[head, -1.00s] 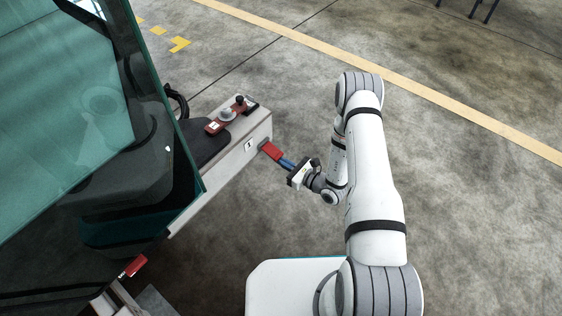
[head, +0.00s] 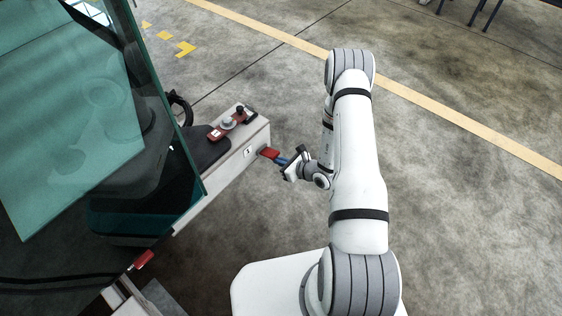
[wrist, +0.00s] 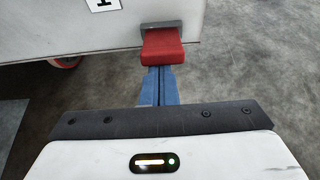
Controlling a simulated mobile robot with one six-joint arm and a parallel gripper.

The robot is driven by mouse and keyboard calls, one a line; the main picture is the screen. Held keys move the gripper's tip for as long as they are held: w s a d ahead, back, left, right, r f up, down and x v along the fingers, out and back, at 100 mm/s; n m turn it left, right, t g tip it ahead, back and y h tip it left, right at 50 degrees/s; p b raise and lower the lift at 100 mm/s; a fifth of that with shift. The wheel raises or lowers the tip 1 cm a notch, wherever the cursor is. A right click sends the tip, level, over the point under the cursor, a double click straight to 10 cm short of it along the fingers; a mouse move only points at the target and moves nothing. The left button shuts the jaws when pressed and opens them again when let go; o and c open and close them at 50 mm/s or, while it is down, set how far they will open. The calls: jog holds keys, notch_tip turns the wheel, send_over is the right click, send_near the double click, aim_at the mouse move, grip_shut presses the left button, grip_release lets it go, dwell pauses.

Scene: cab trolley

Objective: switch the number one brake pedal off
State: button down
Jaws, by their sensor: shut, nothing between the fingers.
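A red brake pedal (head: 268,153) sticks out of the pale side panel of the trolley, beside a small white label with a dark mark (head: 249,151). In the wrist view the pedal (wrist: 163,48) sits in a grey bracket, with the label (wrist: 103,4) up and to its left. My gripper (head: 281,160) points at the pedal's outer end. Its blue fingers (wrist: 158,82) are shut together with nothing between them, and their tips meet the pedal's lower edge in the wrist view. I cannot tell for sure whether they touch it.
A second red pedal (head: 142,260) is at the lower left of the trolley. A control panel with a red box (head: 216,134) and knobs (head: 228,122) lies on top. Teal cab glass (head: 75,120) rises at the left.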

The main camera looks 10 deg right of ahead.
jog(key=shift+w+d+r, duration=0.2)
jog(key=shift+w+r, duration=0.05)
jog(key=shift+r, duration=0.2)
jog(key=shift+w, duration=0.1)
notch_tip(320, 180, down, 5)
jog(key=s+b, duration=0.1)
jog(key=b, duration=0.3)
jog(key=r+p+v, duration=0.2)
jog(key=p+v, duration=0.2)
jog(key=v, duration=0.6)
jog(key=shift+r, duration=0.2)
jog(key=shift+w, duration=0.1)
